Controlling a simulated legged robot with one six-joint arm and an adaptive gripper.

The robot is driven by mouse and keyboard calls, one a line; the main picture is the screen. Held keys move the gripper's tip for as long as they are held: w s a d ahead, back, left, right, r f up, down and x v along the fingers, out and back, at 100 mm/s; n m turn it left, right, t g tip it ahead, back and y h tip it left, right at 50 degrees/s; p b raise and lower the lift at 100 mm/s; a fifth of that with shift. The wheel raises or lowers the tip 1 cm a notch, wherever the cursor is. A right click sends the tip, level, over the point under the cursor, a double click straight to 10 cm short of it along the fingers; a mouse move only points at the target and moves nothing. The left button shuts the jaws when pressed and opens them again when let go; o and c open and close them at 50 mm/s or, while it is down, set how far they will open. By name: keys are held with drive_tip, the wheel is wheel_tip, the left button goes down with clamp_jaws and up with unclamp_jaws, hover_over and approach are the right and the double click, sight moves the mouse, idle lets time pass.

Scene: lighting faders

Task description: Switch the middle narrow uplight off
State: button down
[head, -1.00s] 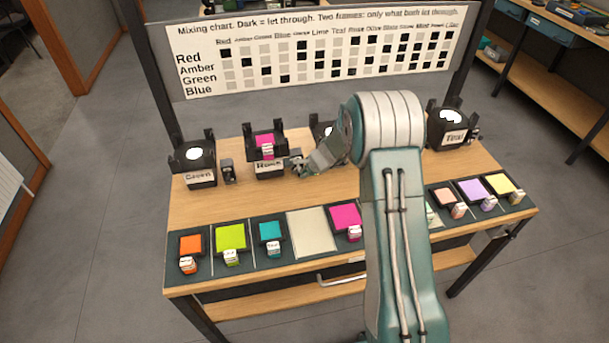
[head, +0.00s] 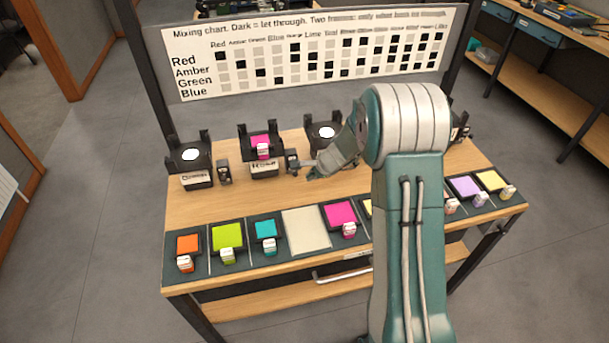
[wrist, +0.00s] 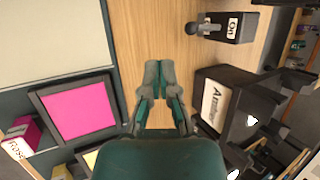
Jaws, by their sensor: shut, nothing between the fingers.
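Black uplights stand in a row along the back of the bench. The left one (head: 196,170) glows white. The second (head: 262,168) holds a pink filter. The third (head: 325,131) glows white, and its label reads Amber in the wrist view (wrist: 217,103). The right one is mostly hidden behind my arm. A small black switch box (head: 291,160) stands between the second and third uplights; in the wrist view (wrist: 232,28) it reads On, with a rounded lever on its front. My gripper (head: 309,171) is shut and empty, just right of that box, apart from it in the wrist view (wrist: 157,78).
Another switch box (head: 223,172) stands right of the left uplight. Coloured filters, including a pink one (head: 340,214), lie in a dark rack (head: 208,252) along the front edge. A mixing chart (head: 320,50) stands behind. Bare wood lies between rack and uplights.

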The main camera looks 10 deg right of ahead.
drive_tip(key=s+d+r, duration=0.2)
drive_tip(key=s+r, duration=0.1)
drive_tip(key=s, duration=0.2)
drive_tip(key=shift+s+d+r, duration=0.15)
drive_tip(key=shift+s, duration=0.05)
